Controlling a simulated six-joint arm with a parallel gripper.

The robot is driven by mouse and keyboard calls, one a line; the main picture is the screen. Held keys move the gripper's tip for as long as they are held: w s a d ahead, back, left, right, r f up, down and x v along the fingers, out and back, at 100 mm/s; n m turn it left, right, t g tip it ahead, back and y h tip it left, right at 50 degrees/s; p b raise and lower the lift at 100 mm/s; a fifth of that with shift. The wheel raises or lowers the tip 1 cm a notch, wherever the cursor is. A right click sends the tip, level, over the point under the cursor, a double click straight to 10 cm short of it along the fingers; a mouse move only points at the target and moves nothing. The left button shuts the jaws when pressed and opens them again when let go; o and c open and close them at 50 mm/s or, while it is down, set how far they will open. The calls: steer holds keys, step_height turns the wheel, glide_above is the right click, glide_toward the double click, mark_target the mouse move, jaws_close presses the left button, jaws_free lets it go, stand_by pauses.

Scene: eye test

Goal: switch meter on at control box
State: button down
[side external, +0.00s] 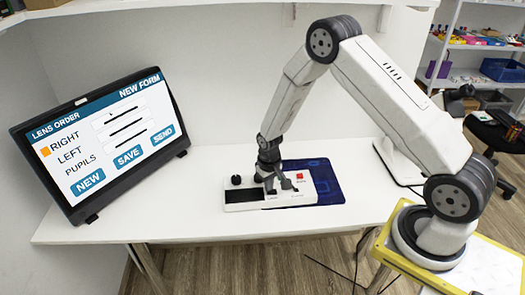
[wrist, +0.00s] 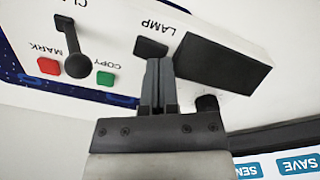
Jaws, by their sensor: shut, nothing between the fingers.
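The control box (side external: 245,207) is a white panel on the desk, partly hidden by my gripper (side external: 270,188). It also shows in the wrist view (wrist: 120,25), upside down. There it has a dark display block (wrist: 222,62), a small dark switch (wrist: 150,47) beside the word LAMP, and a black ball-topped lever (wrist: 76,65). A green button (wrist: 105,78) by COPY, a red button (wrist: 48,66) by MARK and a black knob (wrist: 207,103) also show. I read no METER label. My gripper (wrist: 158,65) is shut and empty, its tips appearing close to the dark switch; contact is unclear.
A monitor (side external: 100,145) at left shows a lens order form, with an orange square beside RIGHT. A dark blue mat (side external: 326,183) lies under the box's right side. The white desk (side external: 190,215) is clear between monitor and box. Shelves (side external: 490,45) stand at back right.

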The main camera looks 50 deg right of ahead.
mark_target(269, 193)
steer(key=shift+f, duration=0.45)
stand_by(0.5)
steer(key=shift+r, duration=3.5)
steer(key=shift+r, duration=0.1)
steer(key=s+a+r+n+t, duration=0.1)
steer(key=s+a+r, duration=0.2)
steer(key=s+r, duration=0.4)
steer(key=s+a+r+n+t, duration=0.1)
steer(key=s+a+r+n, duration=0.1)
steer(key=s+r, duration=0.5)
steer(key=shift+s+a+t, duration=0.3)
steer(key=shift+s+a, duration=0.35)
steer(key=shift+a, duration=0.1)
steer(key=shift+w+f, duration=0.1)
steer(key=shift+w, duration=0.05)
